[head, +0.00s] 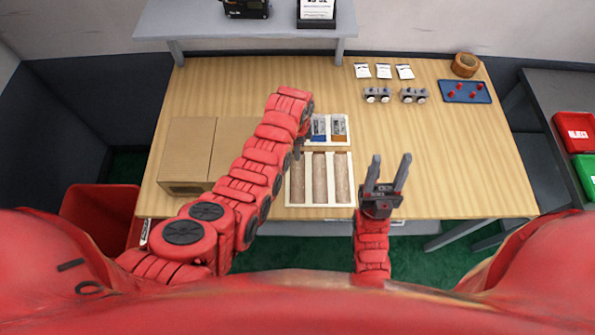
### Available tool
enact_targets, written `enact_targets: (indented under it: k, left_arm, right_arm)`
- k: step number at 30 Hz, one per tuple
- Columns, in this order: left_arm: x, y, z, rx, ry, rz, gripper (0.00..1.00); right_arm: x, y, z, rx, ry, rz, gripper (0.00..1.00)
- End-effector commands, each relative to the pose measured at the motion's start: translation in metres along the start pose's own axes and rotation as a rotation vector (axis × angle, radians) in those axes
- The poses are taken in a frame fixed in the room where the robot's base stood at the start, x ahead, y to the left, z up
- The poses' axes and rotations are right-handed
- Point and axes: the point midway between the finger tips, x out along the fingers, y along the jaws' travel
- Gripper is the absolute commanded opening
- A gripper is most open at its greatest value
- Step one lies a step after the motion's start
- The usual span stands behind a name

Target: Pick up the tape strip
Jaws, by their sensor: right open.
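I cannot make out a separate tape strip. A brown tape roll (465,65) sits at the far right corner of the wooden table (450,150). My left arm reaches over the table, and its gripper (298,150) is mostly hidden behind the arm, beside the left edge of the white divided tray (320,149). I cannot tell its opening or whether it holds anything. My right gripper (389,172) is open and empty, fingers pointing away from me, to the right of the tray.
A closed cardboard box (190,145) stands on the left. Small metal parts (377,95), white cards (383,71) and a blue mat with red pieces (451,91) lie at the back right. A raised shelf (270,27) crosses the back. The table's right front is clear.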

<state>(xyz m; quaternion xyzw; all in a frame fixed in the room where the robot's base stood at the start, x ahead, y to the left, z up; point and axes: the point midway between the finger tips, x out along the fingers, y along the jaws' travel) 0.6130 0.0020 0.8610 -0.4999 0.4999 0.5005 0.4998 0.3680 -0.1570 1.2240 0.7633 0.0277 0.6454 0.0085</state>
Motion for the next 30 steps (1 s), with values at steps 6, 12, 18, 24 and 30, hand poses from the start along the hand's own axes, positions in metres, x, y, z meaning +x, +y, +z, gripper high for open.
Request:
enact_targets:
  k: [6,12,18,24,30]
  left_arm:
    - [0.0007,-0.0001,-0.0001,0.000,0.000,0.000,0.39]
    - [0.0006,0.0000,-0.0002,0.000,0.001,0.000,0.03]
    - [0.0005,0.0000,-0.0003,0.000,0.001,0.000,0.00]
    - [0.0005,0.0001,-0.0002,0.000,0.001,0.000,0.00]
    - [-0.0001,-0.0002,-0.0004,0.001,0.001,-0.001,0.00]
  right_arm:
    - [-0.0002,0.0000,0.0001,0.000,0.000,0.000,0.50]
    - [-0.0002,0.0000,0.0000,0.000,0.000,0.000,0.50]
    - [-0.0002,0.0000,0.0000,0.000,0.000,0.000,0.50]
    - [-0.0002,0.0000,0.0001,0.000,0.000,0.000,0.50]
    - [-0.0014,-0.0001,0.0002,0.000,0.000,0.000,0.50]
